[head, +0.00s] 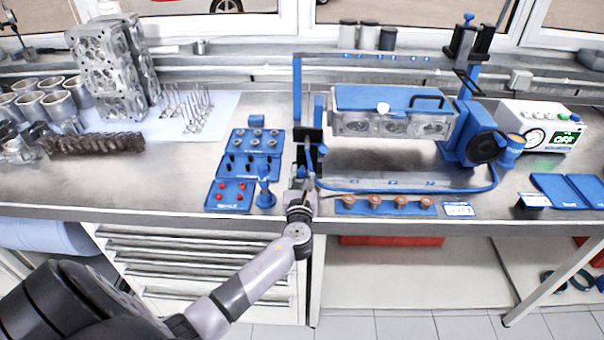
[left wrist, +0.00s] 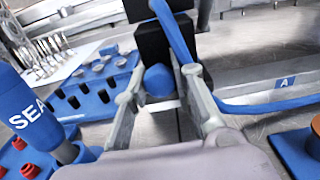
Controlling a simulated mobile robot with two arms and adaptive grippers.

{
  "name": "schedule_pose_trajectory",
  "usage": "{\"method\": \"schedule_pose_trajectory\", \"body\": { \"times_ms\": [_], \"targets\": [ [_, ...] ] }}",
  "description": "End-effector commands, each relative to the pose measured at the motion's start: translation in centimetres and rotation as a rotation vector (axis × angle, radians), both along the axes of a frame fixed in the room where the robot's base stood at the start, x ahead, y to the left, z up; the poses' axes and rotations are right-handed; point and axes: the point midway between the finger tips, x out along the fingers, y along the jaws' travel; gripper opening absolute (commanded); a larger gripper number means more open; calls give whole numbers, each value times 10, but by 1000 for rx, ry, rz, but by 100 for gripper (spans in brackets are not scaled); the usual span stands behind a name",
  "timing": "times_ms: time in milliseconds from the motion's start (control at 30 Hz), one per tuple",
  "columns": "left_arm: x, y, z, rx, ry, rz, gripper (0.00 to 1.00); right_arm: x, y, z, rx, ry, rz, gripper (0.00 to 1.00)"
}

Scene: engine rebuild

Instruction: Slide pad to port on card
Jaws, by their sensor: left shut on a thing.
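My left gripper (head: 300,174) is low at the left end of the blue fixture (head: 297,85). In the left wrist view its fingers (left wrist: 160,84) are closed around a small rounded blue piece (left wrist: 158,79), in front of a black block (left wrist: 160,42). I cannot tell for certain whether this piece is the pad. The black block also shows in the head view (head: 308,136). A metal cylinder head (head: 390,125) sits in the fixture under a blue plate. A small white card (head: 458,209) lies near the front edge; its print is unreadable. My right gripper is not seen.
A blue hose (head: 420,190) runs along the bench beside the gripper. Blue trays (head: 245,152) and an upright blue tool (head: 265,190) stand left. A blue strip with copper-coloured discs (head: 385,207) lies right. A tester (head: 545,128) reading OFF stands far right.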

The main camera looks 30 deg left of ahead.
Motion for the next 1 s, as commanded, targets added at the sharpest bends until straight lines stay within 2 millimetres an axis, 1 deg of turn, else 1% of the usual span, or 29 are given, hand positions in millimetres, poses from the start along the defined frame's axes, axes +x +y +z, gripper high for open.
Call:
{"method": "schedule_pose_trajectory", "body": {
  "times_ms": [467,567,667,767,800,900,1000],
  "targets": [
    [0,0,0,-1,0,-1,0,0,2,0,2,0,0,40],
    [2,-3,-1,-2,0,-1,0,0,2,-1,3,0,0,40],
    [10,-16,-2,-5,-2,-3,0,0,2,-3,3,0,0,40],
    [24,-40,-2,-7,-2,-4,0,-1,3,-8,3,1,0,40],
    [31,-51,-2,-7,-3,-6,0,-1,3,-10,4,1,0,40],
    [47,-76,-3,-6,-3,-5,0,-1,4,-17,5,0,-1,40],
    [60,-97,-4,-6,-2,-4,0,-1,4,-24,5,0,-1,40]
  ]
}}
